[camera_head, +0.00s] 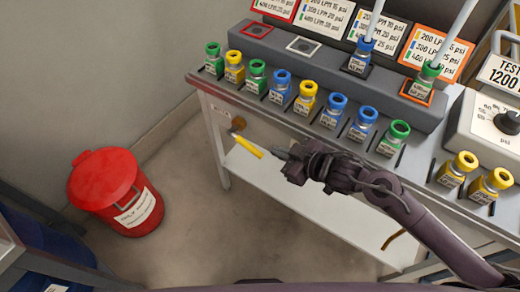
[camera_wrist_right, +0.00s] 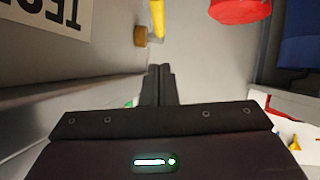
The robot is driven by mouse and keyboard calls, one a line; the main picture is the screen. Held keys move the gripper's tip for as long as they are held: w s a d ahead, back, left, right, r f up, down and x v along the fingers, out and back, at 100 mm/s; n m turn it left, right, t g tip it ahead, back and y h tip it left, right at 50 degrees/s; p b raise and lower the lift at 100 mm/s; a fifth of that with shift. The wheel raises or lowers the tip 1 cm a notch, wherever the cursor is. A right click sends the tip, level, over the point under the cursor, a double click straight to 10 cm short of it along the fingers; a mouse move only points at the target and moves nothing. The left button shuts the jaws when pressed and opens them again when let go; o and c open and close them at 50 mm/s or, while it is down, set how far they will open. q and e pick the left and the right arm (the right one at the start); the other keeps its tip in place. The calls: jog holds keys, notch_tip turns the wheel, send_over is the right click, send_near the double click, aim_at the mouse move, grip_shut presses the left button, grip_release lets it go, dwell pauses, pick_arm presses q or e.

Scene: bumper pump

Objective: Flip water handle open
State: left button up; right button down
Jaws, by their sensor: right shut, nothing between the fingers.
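The water handle (camera_head: 248,145) is a yellow lever at the front left end of the bench. It slants down and to the right from a brass valve (camera_head: 238,124). My left gripper is not in view.
The bench (camera_head: 215,95) carries a row of bottles with green, yellow and blue caps, and a grey rack (camera_head: 330,70) behind. A test box (camera_head: 490,125) stands at the right. A red lidded bin (camera_head: 105,180) stands on the floor, with clear floor between it and the bench.

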aim_at(251, 148)
jog(key=w+a+f, duration=0.1)
jog(key=w+f, duration=0.1)
jog(key=w+a+f, duration=0.2)
jog(key=w+a+f+b, duration=0.1)
jog(key=w+a+f, duration=0.1)
jog(key=f, duration=0.1)
jog(key=shift+a+f, duration=0.1)
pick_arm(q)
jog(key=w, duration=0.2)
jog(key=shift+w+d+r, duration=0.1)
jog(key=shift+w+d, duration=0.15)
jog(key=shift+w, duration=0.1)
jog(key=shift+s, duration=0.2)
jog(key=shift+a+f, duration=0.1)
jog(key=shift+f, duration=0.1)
pick_arm(e)
jog(key=shift+f, duration=0.15)
